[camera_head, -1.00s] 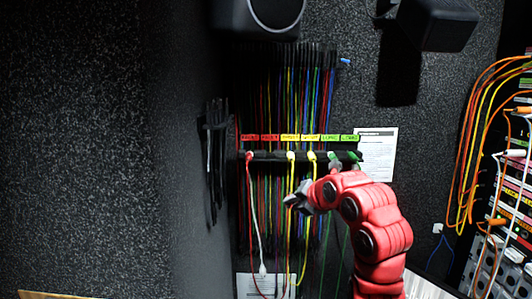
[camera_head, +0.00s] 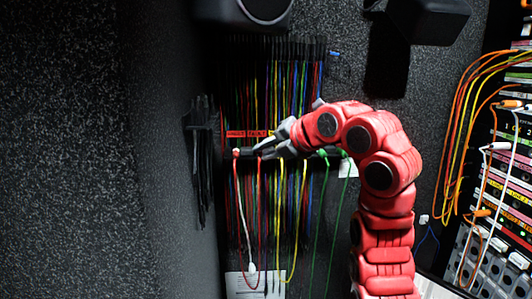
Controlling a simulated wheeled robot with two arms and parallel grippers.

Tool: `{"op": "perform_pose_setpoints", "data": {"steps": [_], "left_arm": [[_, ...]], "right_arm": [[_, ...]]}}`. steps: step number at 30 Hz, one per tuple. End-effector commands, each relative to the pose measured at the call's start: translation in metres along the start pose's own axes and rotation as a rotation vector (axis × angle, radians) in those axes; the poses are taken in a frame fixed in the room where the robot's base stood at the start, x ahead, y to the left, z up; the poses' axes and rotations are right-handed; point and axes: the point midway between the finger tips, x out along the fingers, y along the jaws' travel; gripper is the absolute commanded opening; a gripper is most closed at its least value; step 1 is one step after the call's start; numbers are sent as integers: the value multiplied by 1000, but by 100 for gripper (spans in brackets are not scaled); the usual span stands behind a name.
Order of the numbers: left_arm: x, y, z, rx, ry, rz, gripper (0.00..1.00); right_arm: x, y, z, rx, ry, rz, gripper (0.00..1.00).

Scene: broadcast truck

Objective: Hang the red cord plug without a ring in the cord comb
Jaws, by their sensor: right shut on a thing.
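The cord comb (camera_head: 308,157) is a dark bar on the back wall, with red, yellow and green labels above it. My right gripper (camera_head: 265,151) reaches in from the right at the comb's second red label, shut on a plug that its fingers mostly hide. A red cord (camera_head: 261,195) hangs straight down below the fingertips. Another red plug (camera_head: 236,153) sits in the comb at the far left, left of my gripper. I cannot make out a ring on either plug, nor whether the held one is seated in the comb. My left gripper is out of view.
Yellow cords (camera_head: 281,190) and green cords (camera_head: 325,185) hang from the comb to the right. A pale plug (camera_head: 251,268) dangles low on a white cord. Black cords (camera_head: 203,150) hang on the left wall. An equipment rack (camera_head: 505,200) stands at right.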

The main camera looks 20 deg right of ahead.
Motion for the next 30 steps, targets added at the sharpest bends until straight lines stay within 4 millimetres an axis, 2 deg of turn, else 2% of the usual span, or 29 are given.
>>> {"op": "perform_pose_setpoints", "data": {"steps": [10, 30], "left_arm": [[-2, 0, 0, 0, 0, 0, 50], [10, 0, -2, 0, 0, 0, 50]], "right_arm": [[18, -1, 16, 0, 0, 0, 0], [57, -6, 50, 0, -1, 0, 0]]}}
